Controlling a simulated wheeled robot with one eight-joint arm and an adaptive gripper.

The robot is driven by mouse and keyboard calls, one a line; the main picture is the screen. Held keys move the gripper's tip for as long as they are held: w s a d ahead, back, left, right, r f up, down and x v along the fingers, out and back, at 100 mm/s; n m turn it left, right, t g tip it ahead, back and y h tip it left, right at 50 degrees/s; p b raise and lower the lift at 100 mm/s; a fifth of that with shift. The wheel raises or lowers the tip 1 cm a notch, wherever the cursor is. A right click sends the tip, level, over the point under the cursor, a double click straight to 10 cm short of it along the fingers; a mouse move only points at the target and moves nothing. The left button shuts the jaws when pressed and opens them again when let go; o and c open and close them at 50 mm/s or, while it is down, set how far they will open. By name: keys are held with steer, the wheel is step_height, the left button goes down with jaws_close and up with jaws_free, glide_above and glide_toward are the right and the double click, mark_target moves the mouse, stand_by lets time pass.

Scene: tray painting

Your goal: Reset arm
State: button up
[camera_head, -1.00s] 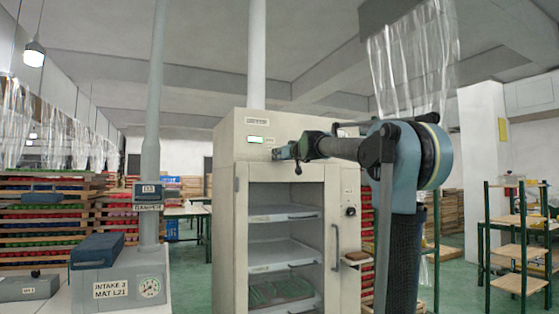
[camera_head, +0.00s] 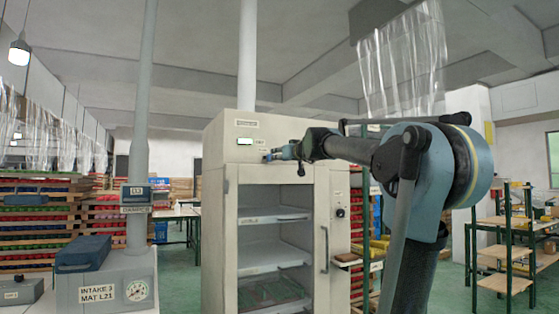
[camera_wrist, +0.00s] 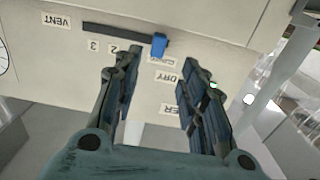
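My gripper (camera_head: 285,153) is raised in front of the upper front of the cream drying cabinet (camera_head: 222,215) in the head view, with my arm reaching in from the right. In the wrist view my gripper (camera_wrist: 158,85) has its two blue-grey fingers spread wide apart, with nothing between them. Beyond the fingers is a cream panel (camera_wrist: 215,45) with labels such as VENT and DRY. A dark slot with a blue slider knob (camera_wrist: 159,45) runs along that panel. The cabinet's shelves hold trays (camera_head: 275,258); the lowest shows green pieces.
An intake box (camera_head: 105,285) with a dial stands at the lower left by a grey post. Stacked racks (camera_head: 40,230) stand behind it. A green-framed shelf stand (camera_head: 505,250) is at the right. Green floor shows between them.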

stand_by(0.3)
steer(key=s+f+g, duration=0.3)
steer(key=s+f, duration=0.4)
steer(key=f, duration=0.4)
steer(key=s+f+n+g, duration=0.1)
steer(key=s+f+g, duration=0.1)
steer(key=s+f, duration=0.65)
steer(key=s+f+g, duration=0.3)
steer(key=s+f, duration=0.2)
steer(key=f, duration=0.8)
steer(key=s+d+f+m+g+h, duration=0.2)
steer(key=s+d+f, duration=0.3)
steer(key=f, duration=0.5)
steer(key=s+d+f+m+g+h, duration=0.2)
steer(key=s+d+f, duration=0.3)
steer(key=s+f, duration=0.4)
steer(key=s+d+f+m+g+h, duration=0.1)
steer(key=s+d+f+g+h, duration=0.1)
steer(key=s+d+f, duration=0.3)
steer(key=s+f+h, duration=0.1)
steer(key=s+f, duration=0.2)
steer(key=f, duration=0.2)
steer(key=shift+s+d+f+m+h, duration=0.2)
steer(key=shift+s+f+m+h, duration=0.1)
steer(key=shift+s+m, duration=0.1)
steer(key=shift+w, duration=0.1)
steer(key=shift+w+f, duration=0.2)
steer(key=shift+w, duration=0.25)
